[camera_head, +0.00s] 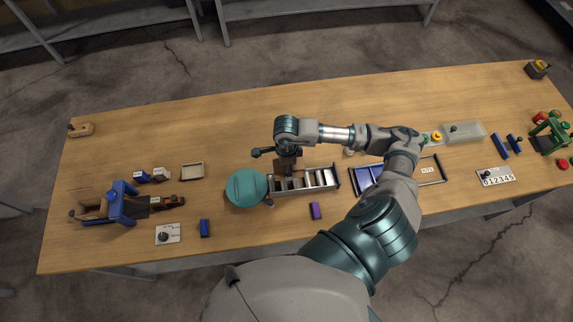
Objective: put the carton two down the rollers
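A roller track (322,179) with metal rollers runs left to right near the middle of the table. A small brown carton (281,168) is at its left end, directly under my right gripper (288,157). The arm comes in from the lower right and bends back to the left. The gripper points down and overlaps the carton in this view. Its fingertips are too small and hidden to tell whether they grip it or whether the carton rests on the rollers. My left gripper is not in view.
A round teal lid (246,188) stands just left of the track. A blue tray (364,180) and a purple block (315,211) are to the right and front. A blue machine (122,204) is at left. The table's back middle is clear.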

